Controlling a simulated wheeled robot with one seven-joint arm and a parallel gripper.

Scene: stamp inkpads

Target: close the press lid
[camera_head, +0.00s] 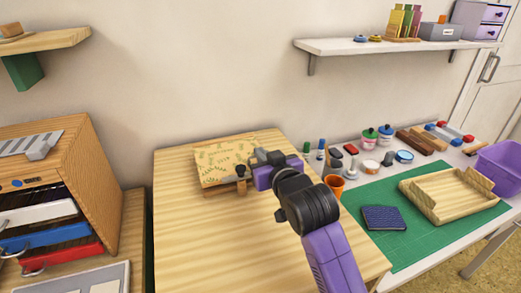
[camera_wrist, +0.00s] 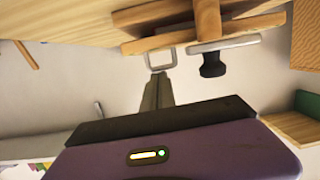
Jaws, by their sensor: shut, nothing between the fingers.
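The press (camera_head: 225,188) is a small wooden frame on the left part of the wooden table. Its pale lid (camera_head: 222,160) has a green leaf pattern and lettering and faces me at a slant. I cannot tell how far the lid stands from the base. My gripper (camera_head: 243,171) is shut and empty at the right front of the press, partly covering it. In the wrist view, my shut fingertips (camera_wrist: 158,76) are close to a squared metal loop (camera_wrist: 160,57). A black knob (camera_wrist: 212,66) is beside the loop, near wooden bars. Whether fingers and loop touch is unclear.
The wooden table (camera_head: 190,250) is bare in front of the press. A drawer cabinet (camera_head: 100,180) stands left. To the right are an orange cup (camera_head: 335,183), several stamps and inkpads, a green mat (camera_head: 370,235), a wooden tray (camera_head: 450,195) and a purple bin (camera_head: 500,165).

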